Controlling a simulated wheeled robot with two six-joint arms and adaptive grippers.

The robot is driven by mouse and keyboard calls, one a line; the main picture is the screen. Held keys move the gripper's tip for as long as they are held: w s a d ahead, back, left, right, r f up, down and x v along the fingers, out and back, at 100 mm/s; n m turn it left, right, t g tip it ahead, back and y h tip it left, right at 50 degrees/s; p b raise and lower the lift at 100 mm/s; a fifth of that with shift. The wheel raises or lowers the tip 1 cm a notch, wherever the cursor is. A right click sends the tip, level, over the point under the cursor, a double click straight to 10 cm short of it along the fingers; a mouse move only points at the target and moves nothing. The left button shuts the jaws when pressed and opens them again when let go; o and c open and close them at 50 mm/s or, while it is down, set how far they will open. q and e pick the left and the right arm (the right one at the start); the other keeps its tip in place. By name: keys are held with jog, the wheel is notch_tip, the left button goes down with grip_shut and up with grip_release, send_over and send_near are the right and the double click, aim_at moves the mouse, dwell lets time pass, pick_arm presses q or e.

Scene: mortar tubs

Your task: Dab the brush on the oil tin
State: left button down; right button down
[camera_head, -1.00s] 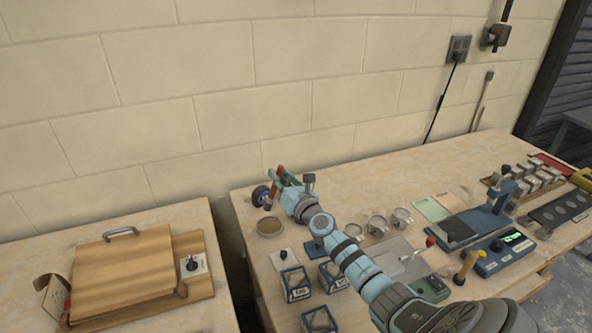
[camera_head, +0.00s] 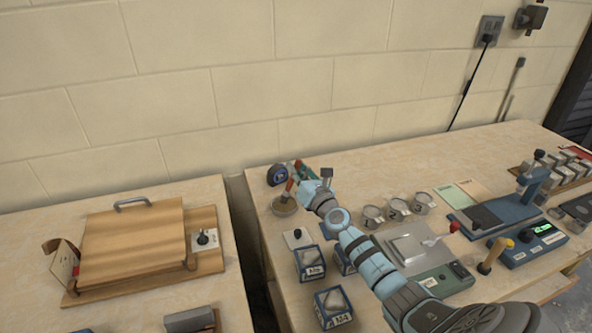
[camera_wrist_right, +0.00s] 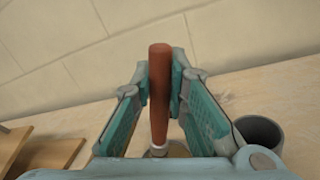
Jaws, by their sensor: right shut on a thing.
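The brush has a red-brown handle (camera_head: 289,186) and stands nearly upright in my right gripper (camera_head: 302,183), which is shut on it. In the right wrist view the handle (camera_wrist_right: 159,90) rises between the teal finger pads, with a pale ferrule below. The oil tin (camera_head: 284,209) is a round, shallow, open tin with brownish contents, near the left edge of the right-hand bench. The brush is at the tin, its lower end overlapping the tin in the picture. The bristles are hidden, so I cannot tell whether they touch. My left gripper is out of view.
Several wire-topped boxes, such as one (camera_head: 310,264), and a small white plate with a black knob (camera_head: 297,238) lie in front. Clamp-lid jars (camera_head: 397,207) stand to the right. A gap separates the left bench with its wooden box (camera_head: 135,245).

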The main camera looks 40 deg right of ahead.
jog(key=shift+f+b, duration=0.6)
jog(key=shift+b, duration=0.05)
dwell(1.3)
notch_tip(320, 180, up, 7)
jog(key=p, duration=0.7)
jog(key=shift+r, duration=0.15)
jog(key=shift+a, duration=0.1)
